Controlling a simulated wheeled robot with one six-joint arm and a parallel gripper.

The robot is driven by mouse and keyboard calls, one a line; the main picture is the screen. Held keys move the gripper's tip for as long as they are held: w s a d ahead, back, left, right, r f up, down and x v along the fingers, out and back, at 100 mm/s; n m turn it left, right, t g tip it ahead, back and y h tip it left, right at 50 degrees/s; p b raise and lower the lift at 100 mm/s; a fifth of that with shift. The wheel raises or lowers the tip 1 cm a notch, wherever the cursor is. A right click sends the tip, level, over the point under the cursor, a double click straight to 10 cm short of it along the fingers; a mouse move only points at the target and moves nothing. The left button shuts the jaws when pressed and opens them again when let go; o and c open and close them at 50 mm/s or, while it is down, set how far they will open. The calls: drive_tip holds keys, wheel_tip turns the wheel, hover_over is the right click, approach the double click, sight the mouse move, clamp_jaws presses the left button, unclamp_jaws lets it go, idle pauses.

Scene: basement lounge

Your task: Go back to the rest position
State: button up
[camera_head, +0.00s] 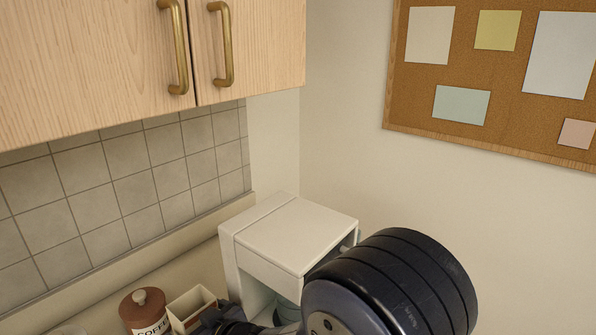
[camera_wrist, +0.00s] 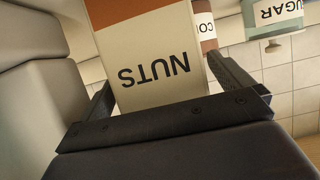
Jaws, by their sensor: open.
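A box with a cream panel lettered NUTS (camera_wrist: 158,73) and a brown band stands between the two fingers of my gripper (camera_wrist: 165,85) in the wrist view. The lettering appears upside down there. My gripper is open, with a finger on either side of the box; I cannot tell whether either touches it. In the head view my dark arm fills the lower right. My gripper (camera_head: 228,318) is partly visible at the bottom edge, beside an open-topped cream container (camera_head: 192,304). The fingertips are hidden there.
A coffee canister (camera_head: 146,312) with a brown lid stands left of the container. A white box-shaped unit (camera_head: 290,236) stands in the corner, partly behind my arm. Wooden cabinets (camera_head: 90,65) hang above. A sugar canister (camera_wrist: 272,18) shows in the wrist view. A corkboard (camera_head: 488,100) hangs right.

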drive_tip(key=shift+w+a+f+b, duration=0.1)
drive_tip(key=shift+a+f+b, duration=0.05)
drive_tip(key=shift+f+b, duration=0.2)
drive_tip(key=shift+r, duration=0.1)
